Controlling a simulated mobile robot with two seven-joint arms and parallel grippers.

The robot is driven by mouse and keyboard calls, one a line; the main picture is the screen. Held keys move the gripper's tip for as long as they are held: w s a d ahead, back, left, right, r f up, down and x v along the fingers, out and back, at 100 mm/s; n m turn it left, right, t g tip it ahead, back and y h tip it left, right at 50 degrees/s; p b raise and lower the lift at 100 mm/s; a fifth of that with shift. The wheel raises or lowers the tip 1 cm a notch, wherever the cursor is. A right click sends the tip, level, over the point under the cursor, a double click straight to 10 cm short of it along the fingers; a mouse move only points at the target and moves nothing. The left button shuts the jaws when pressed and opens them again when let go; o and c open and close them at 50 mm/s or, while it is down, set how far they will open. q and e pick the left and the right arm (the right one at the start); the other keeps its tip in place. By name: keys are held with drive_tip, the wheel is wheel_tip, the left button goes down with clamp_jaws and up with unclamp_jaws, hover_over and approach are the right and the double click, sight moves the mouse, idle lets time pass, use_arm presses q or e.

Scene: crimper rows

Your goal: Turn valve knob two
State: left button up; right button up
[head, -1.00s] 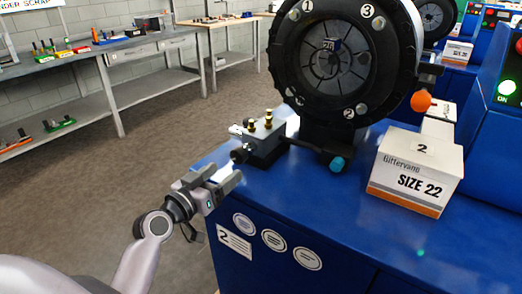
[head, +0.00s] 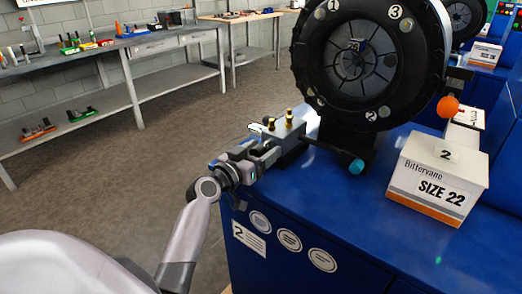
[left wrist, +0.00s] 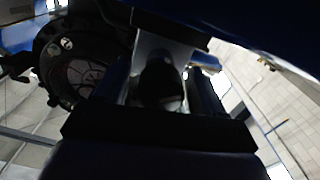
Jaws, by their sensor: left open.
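The valve block (head: 285,132), grey with brass fittings on top, sits at the left corner of the blue bench. Its dark round knob faces my left gripper (head: 266,155) and is mostly hidden by the fingers in the head view. In the dark left wrist view, the knob (left wrist: 160,82) shows between the two open fingers of the left gripper (left wrist: 162,98). I cannot tell whether the fingers touch it. A label with a "2" (head: 249,240) is on the bench front below. My right gripper is in neither view.
A large black wheel (head: 365,60) stands behind the valve on the blue bench (head: 330,205). A teal-tipped lever (head: 356,167), an orange ball (head: 448,106) and a white "SIZE 22" box (head: 437,180) are to the right. Open floor lies left.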

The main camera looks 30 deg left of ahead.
use_arm(q)
drive_tip(key=c, duration=1.1)
drive_tip(key=shift+o, duration=0.3)
drive_tip(key=shift+m, duration=0.3)
